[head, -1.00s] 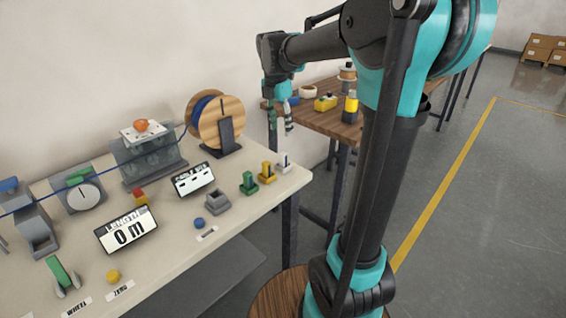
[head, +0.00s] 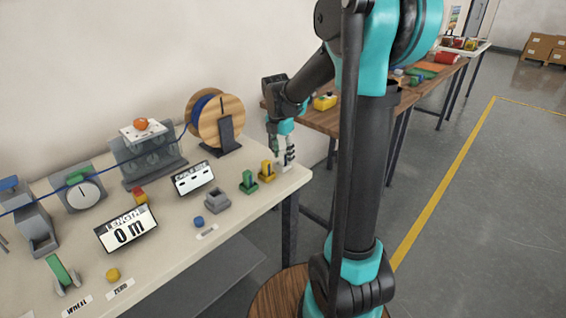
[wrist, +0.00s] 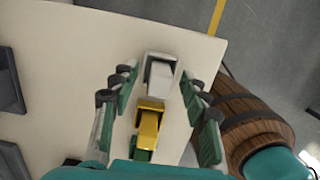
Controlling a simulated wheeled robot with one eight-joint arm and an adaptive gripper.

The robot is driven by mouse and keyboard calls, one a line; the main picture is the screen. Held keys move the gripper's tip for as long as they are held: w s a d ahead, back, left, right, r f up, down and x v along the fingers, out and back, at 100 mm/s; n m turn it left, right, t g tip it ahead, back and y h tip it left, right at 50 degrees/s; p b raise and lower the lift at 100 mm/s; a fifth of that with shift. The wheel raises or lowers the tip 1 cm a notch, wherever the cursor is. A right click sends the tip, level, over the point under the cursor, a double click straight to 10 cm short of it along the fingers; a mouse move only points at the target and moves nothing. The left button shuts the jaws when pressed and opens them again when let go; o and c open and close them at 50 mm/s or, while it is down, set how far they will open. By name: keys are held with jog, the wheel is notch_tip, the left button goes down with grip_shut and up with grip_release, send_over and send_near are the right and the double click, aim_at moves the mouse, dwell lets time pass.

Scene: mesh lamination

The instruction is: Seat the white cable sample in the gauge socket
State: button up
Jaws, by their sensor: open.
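The white cable sample (wrist: 160,73) sits in a white holder at the table's right end. In the head view the sample (head: 284,167) is partly hidden by my gripper (head: 282,153). My gripper is open, its fingers on either side of the white sample in the wrist view (wrist: 157,82). I cannot tell whether they touch it. The grey gauge socket (head: 217,202) stands on the table, left of the samples and in front of the gauge display (head: 193,179). It looks empty.
Yellow (head: 267,173) and green (head: 249,182) samples stand in a row beside the white one. A wooden cable reel (head: 218,122) stands behind. A blue button (head: 199,221) is left of the socket. A wooden barrel-like stool (wrist: 240,105) is beyond the table edge.

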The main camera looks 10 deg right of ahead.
jog(key=shift+c, duration=0.4)
grip_shut()
